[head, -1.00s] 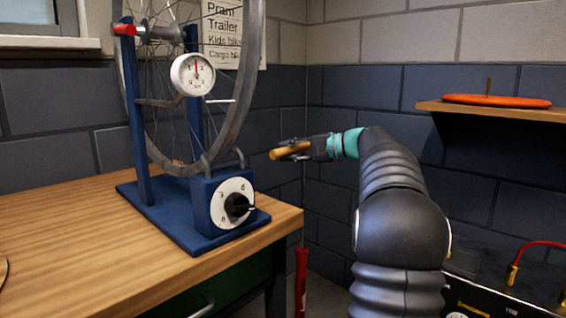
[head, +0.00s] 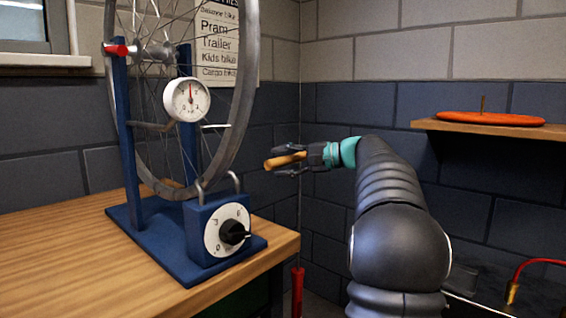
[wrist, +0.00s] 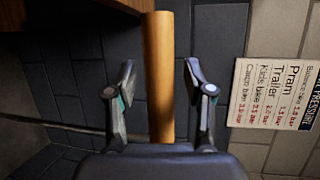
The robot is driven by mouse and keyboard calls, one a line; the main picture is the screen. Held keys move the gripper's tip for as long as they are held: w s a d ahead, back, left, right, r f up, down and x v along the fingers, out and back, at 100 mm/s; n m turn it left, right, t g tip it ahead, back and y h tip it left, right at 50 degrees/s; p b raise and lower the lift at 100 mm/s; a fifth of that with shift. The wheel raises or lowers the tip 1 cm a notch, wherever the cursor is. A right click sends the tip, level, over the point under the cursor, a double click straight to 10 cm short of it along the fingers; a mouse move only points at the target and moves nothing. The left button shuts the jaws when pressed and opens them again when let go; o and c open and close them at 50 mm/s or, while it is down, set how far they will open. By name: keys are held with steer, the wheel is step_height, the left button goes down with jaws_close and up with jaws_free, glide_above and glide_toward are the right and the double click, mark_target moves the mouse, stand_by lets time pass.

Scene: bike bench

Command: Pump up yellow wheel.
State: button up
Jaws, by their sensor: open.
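A wheel (head: 243,110) with a grey tyre stands upright in a blue stand (head: 127,140) on the bench; I see no yellow on it. A round white gauge (head: 187,99) hangs before it, its red needle pointing about straight up. A white dial with a black knob (head: 232,235) is on the stand's base. A floor pump (head: 297,290) with a red body, lower part hidden, stands beside the bench. Its wooden handle (head: 285,160) tops a thin rod. My gripper (head: 290,161) is open around the handle; in the wrist view the handle (wrist: 159,80) lies between the spread fingers.
The wooden bench (head: 60,255) fills the left side. A pressure chart (wrist: 283,95) hangs on the wall, listing Pram, Trailer, Kids bike and Cargo bike. A shelf (head: 480,130) with an orange disc (head: 490,118) is at right. A red hose (head: 530,265) shows lower right.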

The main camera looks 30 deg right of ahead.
steer(key=v, duration=1.2)
steer(key=shift+r, duration=0.15)
steer(key=shift+c, duration=0.2)
